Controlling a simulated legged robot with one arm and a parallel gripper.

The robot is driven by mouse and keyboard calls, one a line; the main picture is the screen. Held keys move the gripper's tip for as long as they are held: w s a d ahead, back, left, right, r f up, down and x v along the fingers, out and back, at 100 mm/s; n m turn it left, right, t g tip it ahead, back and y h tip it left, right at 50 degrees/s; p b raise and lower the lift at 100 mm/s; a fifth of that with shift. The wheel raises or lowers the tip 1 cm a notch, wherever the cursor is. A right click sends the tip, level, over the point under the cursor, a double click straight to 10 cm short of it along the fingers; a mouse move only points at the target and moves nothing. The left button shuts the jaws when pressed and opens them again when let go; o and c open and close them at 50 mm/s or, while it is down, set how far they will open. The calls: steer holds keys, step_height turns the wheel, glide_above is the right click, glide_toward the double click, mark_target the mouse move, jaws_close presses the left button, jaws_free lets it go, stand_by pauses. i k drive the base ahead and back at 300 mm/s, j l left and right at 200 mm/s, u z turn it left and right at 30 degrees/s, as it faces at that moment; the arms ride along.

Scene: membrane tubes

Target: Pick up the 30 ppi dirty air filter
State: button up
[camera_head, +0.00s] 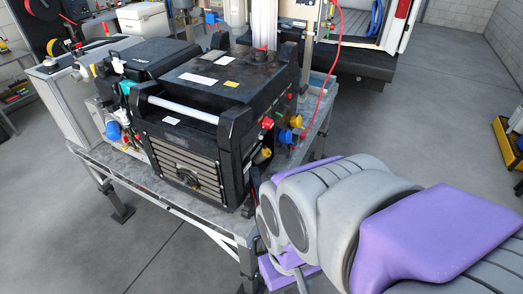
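I cannot pick out an air filter or a 30 ppi label in the head view. A black boxy machine (215,110) with a slatted front and a round dark fitting (187,178) low on that front stands on a grey metal bench (160,192). My grey and purple arm (400,225) fills the lower right, close to the bench's right front corner.
A second dark unit (142,58) sits left of the machine on the bench. Coloured connectors (287,135) and a red cable (334,52) are at the machine's right side. A yellow shelf unit (506,145) stands at far right. Grey floor (430,125) is open on the right.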

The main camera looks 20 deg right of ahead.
mark_target(246, 165)
steer(key=z, duration=0.2)
steer(key=l+z, duration=0.7)
steer(key=i, duration=0.05)
